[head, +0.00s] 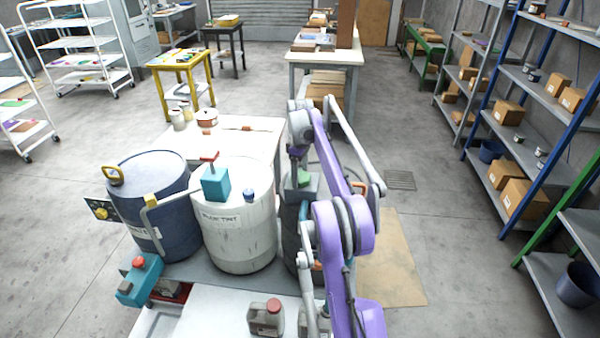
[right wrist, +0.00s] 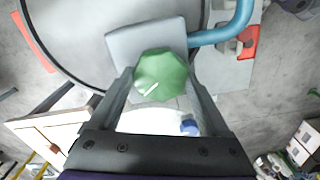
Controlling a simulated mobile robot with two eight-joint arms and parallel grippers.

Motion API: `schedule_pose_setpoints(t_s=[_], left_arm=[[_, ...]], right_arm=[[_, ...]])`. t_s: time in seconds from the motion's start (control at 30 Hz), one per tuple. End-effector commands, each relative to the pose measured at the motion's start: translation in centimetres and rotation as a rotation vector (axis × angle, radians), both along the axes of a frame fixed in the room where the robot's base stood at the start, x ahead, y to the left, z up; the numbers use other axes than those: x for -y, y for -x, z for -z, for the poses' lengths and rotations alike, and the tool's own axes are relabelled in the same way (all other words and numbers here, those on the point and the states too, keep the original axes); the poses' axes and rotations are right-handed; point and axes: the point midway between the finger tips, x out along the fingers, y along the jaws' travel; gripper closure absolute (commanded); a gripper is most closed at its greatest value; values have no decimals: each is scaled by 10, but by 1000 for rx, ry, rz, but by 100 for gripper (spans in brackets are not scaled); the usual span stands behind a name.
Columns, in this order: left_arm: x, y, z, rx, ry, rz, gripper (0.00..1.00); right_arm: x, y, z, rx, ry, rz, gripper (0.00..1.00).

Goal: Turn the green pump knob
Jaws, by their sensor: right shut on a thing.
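The green pump knob (right wrist: 160,75) is a faceted green cap with a pale mark, on top of a grey pump block (right wrist: 120,48). In the head view the knob (head: 304,179) shows partly behind my purple right arm, above a dark drum (head: 289,215). My right gripper (right wrist: 160,80) has one finger on each side of the knob and is shut on it. In the head view the gripper (head: 299,155) is mostly hidden by my arm's links. My left gripper is not in view.
A white drum (head: 238,235) with a teal, red-handled pump (head: 215,183) stands to the left, and a blue drum (head: 155,205) is beyond it. A blue pipe (right wrist: 225,32) leads from the grey block. A grey jug (head: 265,317) stands in front. Shelves (head: 530,130) line the right.

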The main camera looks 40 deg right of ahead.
Motion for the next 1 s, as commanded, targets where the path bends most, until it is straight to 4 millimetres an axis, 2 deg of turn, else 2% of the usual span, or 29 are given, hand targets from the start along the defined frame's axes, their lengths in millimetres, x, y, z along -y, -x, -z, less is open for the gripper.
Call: schedule_pose_setpoints(t_s=[0.2,0.5,1.0], left_arm=[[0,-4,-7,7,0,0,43],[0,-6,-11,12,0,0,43],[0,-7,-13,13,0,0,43]], right_arm=[[0,0,-1,-1,0,182,75],[1,0,0,-1,0,359,75],[1,1,0,-1,0,437,75]])
